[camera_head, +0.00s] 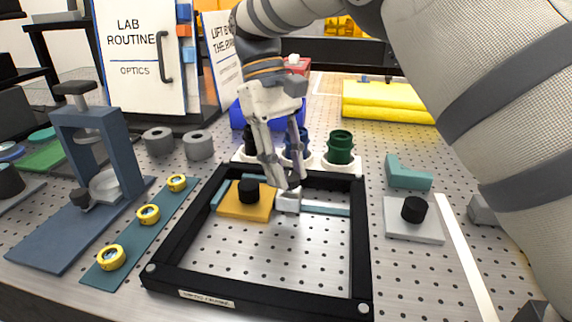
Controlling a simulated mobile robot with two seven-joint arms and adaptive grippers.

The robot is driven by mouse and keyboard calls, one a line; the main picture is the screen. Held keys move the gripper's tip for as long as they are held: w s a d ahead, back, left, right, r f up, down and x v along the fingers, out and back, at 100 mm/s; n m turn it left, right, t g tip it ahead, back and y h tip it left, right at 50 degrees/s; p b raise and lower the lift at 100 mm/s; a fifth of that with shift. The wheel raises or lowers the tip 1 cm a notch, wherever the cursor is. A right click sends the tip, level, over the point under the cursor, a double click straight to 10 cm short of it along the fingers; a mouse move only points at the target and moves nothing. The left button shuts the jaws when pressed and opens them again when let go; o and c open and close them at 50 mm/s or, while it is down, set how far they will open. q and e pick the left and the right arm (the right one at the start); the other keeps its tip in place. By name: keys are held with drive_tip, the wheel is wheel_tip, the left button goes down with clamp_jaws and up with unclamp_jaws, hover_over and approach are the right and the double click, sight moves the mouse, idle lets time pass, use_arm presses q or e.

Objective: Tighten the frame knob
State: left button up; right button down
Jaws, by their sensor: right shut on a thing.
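The black rectangular frame (362,240) lies on the perforated bench in the middle. A black knob (249,190) stands on an orange plate (240,208) inside the frame's back left. My right gripper (285,184) points down over the frame's back bar, to the right of that knob. It is shut on a small pale grey piece (289,202) just inside the back bar; the fingers partly hide it, and I cannot tell if it is the frame knob. Another black knob (414,209) stands on a grey plate (400,228) right of the frame. My left gripper is not in view.
A blue press stand (130,165) and a teal strip (128,228) with yellow rings are at left. A white holder (348,168) with a green cylinder (341,147) stands close behind the frame. My right arm fills the right side. The frame's front interior is clear.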

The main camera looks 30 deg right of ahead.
drive_tip(key=c, duration=1.2)
unclamp_jaws()
drive_tip(key=shift+c, duration=0.2)
